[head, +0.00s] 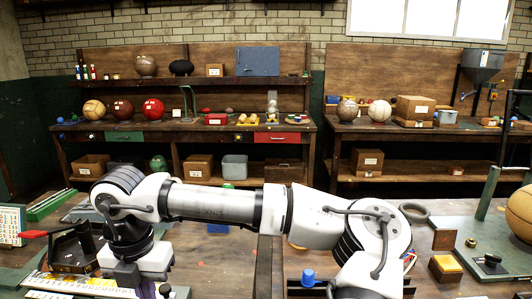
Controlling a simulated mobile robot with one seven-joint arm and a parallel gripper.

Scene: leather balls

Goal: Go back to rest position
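My arm reaches across the lower half of the head view, from the lower right to the left, and bends down there. My gripper (140,283) is at its end, in the lower left, pointing down above the near workbench (205,262). Its fingers are dark and small in the picture, and the bottom is partly cut off by the frame edge.
A blue-topped item (308,277), a yellow-topped box (445,267) and a tan ball (519,212) are to the right. Shelves with balls stand behind.

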